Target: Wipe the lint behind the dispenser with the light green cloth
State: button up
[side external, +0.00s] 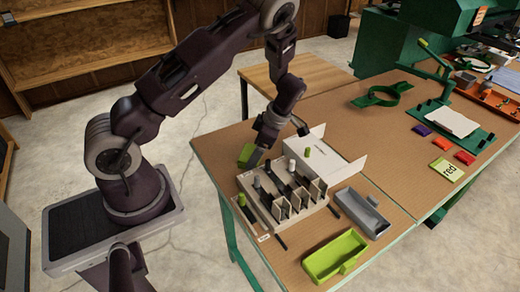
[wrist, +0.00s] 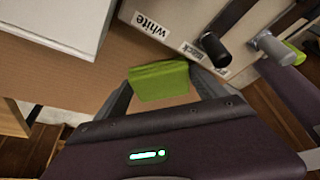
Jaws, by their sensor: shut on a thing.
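My gripper (side external: 250,158) is at the left part of the bench, beside the dispenser's far-left corner. It is shut on the light green cloth (side external: 245,154), which also shows between my fingers in the wrist view (wrist: 160,82). The cloth is folded into a small block and appears close to the bench top; I cannot tell whether it touches. I cannot make out any lint.
A white box (side external: 322,150) stands behind the dispenser, close to my gripper. A grey tray (side external: 362,212) and a lime green bin (side external: 335,257) are at the front right. Bare bench (side external: 370,150) lies between.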

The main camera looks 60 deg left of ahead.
aim_at(241, 159)
jog(key=shift+s, duration=2.4)
jog(key=shift+r, duration=4.1)
